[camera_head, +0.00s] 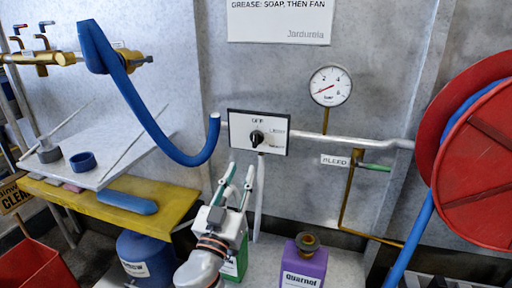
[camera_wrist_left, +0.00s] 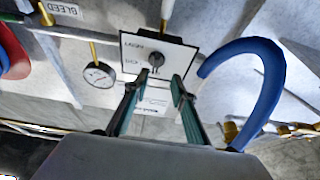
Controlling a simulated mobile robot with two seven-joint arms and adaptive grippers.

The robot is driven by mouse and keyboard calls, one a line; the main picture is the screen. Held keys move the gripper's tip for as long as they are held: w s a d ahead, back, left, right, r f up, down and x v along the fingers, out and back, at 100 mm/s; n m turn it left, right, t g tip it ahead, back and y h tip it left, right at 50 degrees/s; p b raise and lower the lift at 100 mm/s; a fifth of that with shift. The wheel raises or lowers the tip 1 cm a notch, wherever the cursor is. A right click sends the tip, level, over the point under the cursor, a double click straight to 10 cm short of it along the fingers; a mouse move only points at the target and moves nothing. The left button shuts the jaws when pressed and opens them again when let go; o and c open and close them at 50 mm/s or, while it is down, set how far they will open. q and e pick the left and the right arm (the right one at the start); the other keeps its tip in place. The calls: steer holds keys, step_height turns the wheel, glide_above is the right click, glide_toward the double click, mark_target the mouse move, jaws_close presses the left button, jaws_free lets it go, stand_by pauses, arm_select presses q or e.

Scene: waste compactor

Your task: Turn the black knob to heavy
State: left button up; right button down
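The black knob (camera_head: 257,138) sits in the middle of a white, dark-edged panel (camera_head: 238,128) on the grey wall. "OFF" is above the knob and two small blurred labels are to its right. I cannot tell which label it points at. My left gripper (camera_head: 241,168) is below the panel, its two fingers apart and pointing up at it, with nothing between them. In the left wrist view the knob (camera_wrist_left: 156,60) shows just beyond the gap between the open fingertips (camera_wrist_left: 153,86), apart from them. My right gripper is not in view.
A gauge (camera_head: 330,85) and a pipe (camera_head: 350,140) are right of the panel. A blue hose (camera_head: 150,120) curves up to its left. A purple bottle (camera_head: 304,265) and a green container (camera_head: 236,262) stand below. A red hose reel (camera_head: 480,160) is at the right.

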mark_target(254, 141)
arm_select(q)
steer(key=shift+h, duration=0.3)
steer(key=x, duration=0.5)
steer(key=r+x, duration=0.1)
steer(key=x, duration=0.1)
steer(key=shift+d, duration=0.3)
steer(key=shift+x, duration=0.9)
steer(key=shift+r, duration=0.1)
jaws_close()
